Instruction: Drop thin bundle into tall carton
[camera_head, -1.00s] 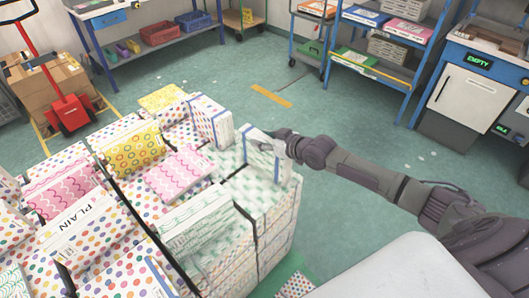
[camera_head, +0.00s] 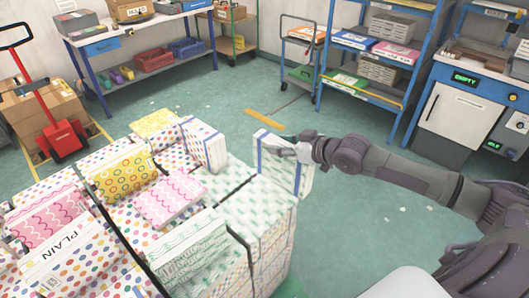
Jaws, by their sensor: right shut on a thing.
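My right gripper (camera_head: 290,151) is shut on a thin bundle (camera_head: 284,177), white with a faint green pattern and dark blue straps. It holds the bundle upright at the far right corner of the large stack. The bundle's lower edge overlaps the stack's top in the picture, so I cannot tell whether they touch. A similar strapped bundle (camera_head: 204,145) stands upright on the stack, to the left. I cannot make out a tall carton for certain. My left gripper is out of view.
Behind are a red pallet jack (camera_head: 62,138) with brown boxes (camera_head: 38,108), a bench (camera_head: 140,32), blue shelves (camera_head: 378,60) and a cabinet (camera_head: 460,105). Green floor right of the stack is open.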

